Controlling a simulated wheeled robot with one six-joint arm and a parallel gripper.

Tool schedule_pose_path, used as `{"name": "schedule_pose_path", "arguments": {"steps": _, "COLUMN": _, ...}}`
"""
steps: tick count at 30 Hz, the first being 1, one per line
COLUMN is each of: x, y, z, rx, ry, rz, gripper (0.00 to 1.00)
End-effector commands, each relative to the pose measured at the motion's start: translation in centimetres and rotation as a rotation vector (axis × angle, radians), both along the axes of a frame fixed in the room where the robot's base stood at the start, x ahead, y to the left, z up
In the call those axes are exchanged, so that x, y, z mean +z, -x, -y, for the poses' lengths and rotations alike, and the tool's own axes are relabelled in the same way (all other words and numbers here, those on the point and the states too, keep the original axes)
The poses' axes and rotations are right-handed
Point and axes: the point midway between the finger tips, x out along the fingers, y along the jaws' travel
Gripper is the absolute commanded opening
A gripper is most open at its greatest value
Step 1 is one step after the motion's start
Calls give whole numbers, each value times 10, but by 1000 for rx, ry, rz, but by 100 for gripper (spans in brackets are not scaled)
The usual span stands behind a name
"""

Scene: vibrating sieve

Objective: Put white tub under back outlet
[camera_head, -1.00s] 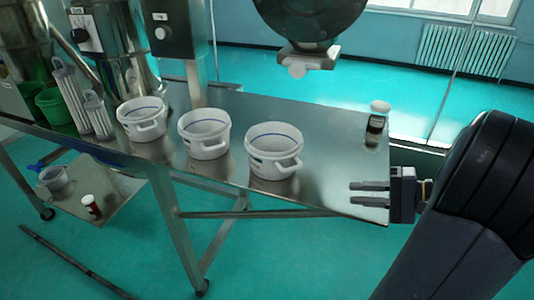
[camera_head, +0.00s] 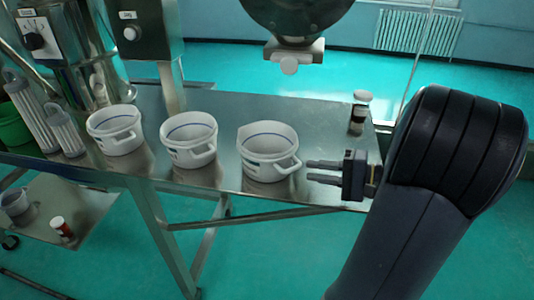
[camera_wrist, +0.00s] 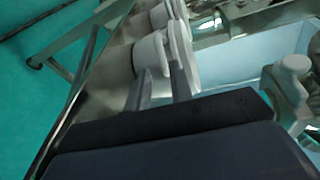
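Several white tubs stand upright in a row on the steel table: a right tub (camera_head: 268,165), a middle tub (camera_head: 187,154) and a left tub (camera_head: 114,142). Each has a side handle, and blue lines show inside. In the wrist view the fingers (camera_wrist: 160,88) reach toward the nearest tub (camera_wrist: 150,52); contact cannot be told. A round dark machine part with a pale spout (camera_head: 291,58) hangs above the table's back; which outlet it is cannot be told.
A lower shelf (camera_head: 92,205) holds a small bottle (camera_head: 61,228). The table behind the tubs is largely clear.

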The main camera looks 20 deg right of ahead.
Motion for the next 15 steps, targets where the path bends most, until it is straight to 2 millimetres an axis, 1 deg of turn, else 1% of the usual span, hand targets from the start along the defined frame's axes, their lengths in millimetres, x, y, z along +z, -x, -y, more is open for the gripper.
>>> {"name": "schedule_pose_path", "arguments": {"steps": 9, "x": -3, "y": -33, "z": -24, "rx": 4, "ry": -1, "rz": -1, "gripper": 22}}
{"name": "schedule_pose_path", "arguments": {"steps": 15, "x": -6, "y": -39, "z": -31, "rx": 0, "ry": -1, "rz": -1, "gripper": 22}}
